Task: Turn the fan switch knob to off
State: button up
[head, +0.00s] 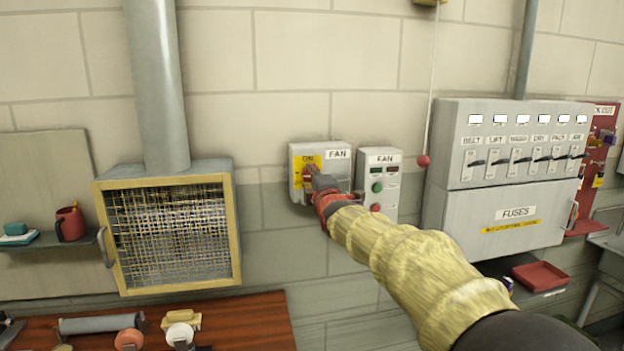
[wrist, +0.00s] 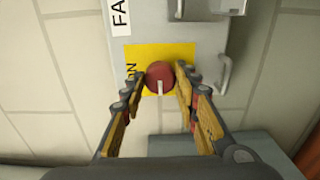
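The fan switch is a grey box (head: 337,158) on the wall, labelled FAN, with a yellow plate (wrist: 133,62) marked ON. Its round red knob (wrist: 158,74) shows in the wrist view, with a white pointer mark towards the bottom of that picture, not towards the ON lettering at left. No off marking is visible. My gripper (wrist: 160,80) is at the knob, its fingers apart on either side. The right finger is very close to the knob; I cannot tell if either touches. In the head view my gripper (head: 314,178) hides most of the knob.
A second FAN box (head: 379,160) with green and red buttons is just right. A pull cord with a red ball (head: 423,160) hangs beyond it, then a fuse cabinet (head: 512,150) with levers. A caged fan vent (head: 170,235) is left, above a wooden bench (head: 245,320).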

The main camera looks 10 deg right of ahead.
jog(key=o, duration=0.5)
jog(key=s, duration=1.2)
dwell(0.3)
